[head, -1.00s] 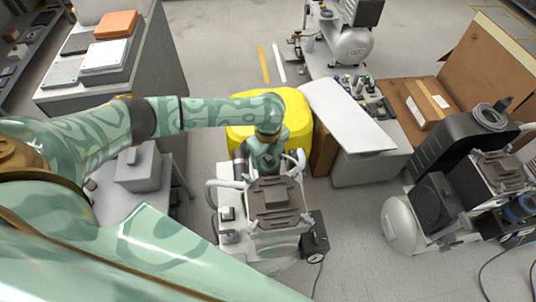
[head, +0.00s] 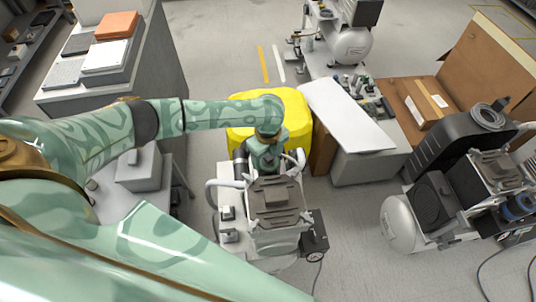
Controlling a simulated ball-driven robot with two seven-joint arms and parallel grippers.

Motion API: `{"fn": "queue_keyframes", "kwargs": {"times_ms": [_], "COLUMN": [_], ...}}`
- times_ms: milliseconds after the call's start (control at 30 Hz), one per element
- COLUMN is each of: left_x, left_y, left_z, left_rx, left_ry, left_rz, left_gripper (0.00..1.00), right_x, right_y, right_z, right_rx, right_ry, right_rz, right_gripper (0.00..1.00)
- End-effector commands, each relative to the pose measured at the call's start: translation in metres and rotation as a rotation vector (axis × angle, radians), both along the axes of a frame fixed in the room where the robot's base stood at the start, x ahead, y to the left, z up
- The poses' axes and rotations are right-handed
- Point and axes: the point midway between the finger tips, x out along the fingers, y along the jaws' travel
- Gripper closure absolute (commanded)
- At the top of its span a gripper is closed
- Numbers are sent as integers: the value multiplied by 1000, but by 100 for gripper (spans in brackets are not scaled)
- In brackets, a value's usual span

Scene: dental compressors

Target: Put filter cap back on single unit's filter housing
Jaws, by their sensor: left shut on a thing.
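The single unit (head: 275,205) stands in the middle of the head view, with a grey ribbed pump head on top and white hoses around it. My left gripper (head: 264,163) points down just behind the pump head, at the unit's far side. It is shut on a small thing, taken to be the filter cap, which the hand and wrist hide. A dark cylindrical part (head: 240,165) shows just left of the gripper; I cannot tell whether it is the filter housing. Whether the held thing touches the housing is hidden. My right gripper is out of view.
A yellow case (head: 240,135) lies behind the unit. A white-topped bench (head: 345,115) stands to its right. Another compressor (head: 400,222) stands at the far right. A grey box (head: 140,170) sits on a table at left. Floor is open between the unit and the right compressor.

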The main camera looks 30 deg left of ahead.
Motion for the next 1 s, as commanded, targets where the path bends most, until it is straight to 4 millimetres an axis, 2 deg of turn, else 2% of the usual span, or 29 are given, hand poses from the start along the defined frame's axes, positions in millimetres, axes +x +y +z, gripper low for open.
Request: {"fn": "queue_keyframes", "kwargs": {"times_ms": [1000], "left_x": [0], "left_y": [-1], "left_z": [-1], "left_rx": [-1], "left_ry": [0], "left_rz": [1], "left_gripper": [64], "right_x": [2], "right_y": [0], "right_z": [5], "right_rx": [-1], "right_ry": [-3], "right_rz": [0], "right_gripper": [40]}}
